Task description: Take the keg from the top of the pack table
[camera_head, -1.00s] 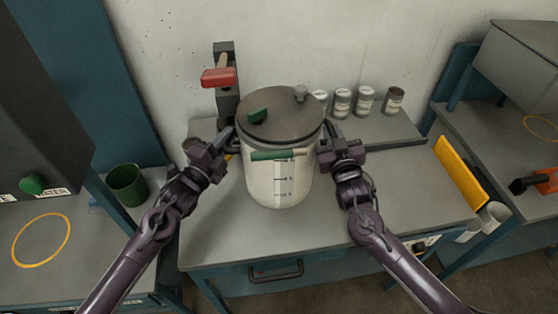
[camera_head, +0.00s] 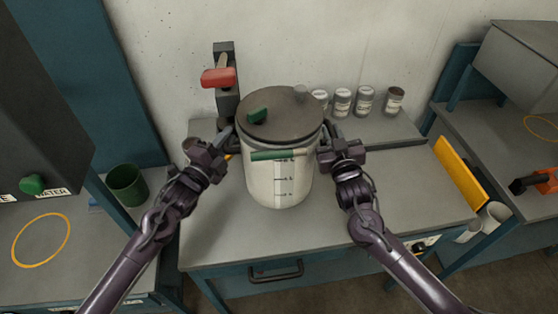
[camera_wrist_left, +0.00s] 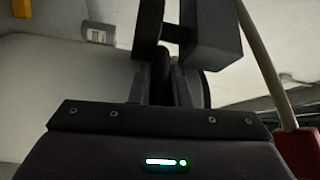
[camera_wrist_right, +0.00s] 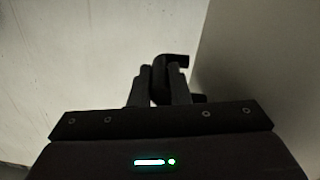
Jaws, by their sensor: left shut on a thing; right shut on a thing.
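The keg (camera_head: 279,180) is a pale, upright vessel with a dark grey lid, a green knob on the lid, a green bar near its top and a marked scale on its front. It is over the pack table (camera_head: 220,235); I cannot tell whether its base touches the top. My left gripper (camera_head: 228,142) is shut on the keg's left side handle. My right gripper (camera_head: 325,140) is shut on its right side handle. The left wrist view shows the left fingers (camera_wrist_left: 170,75) closed on a dark bar; the right wrist view shows the right fingers (camera_wrist_right: 160,80) closed likewise.
Several labelled cans (camera_head: 364,99) stand on a raised shelf behind the keg. A green cup (camera_head: 127,185) stands on the left bench. A yellow panel (camera_head: 460,172) edges the table's right side. The front tabletop is clear.

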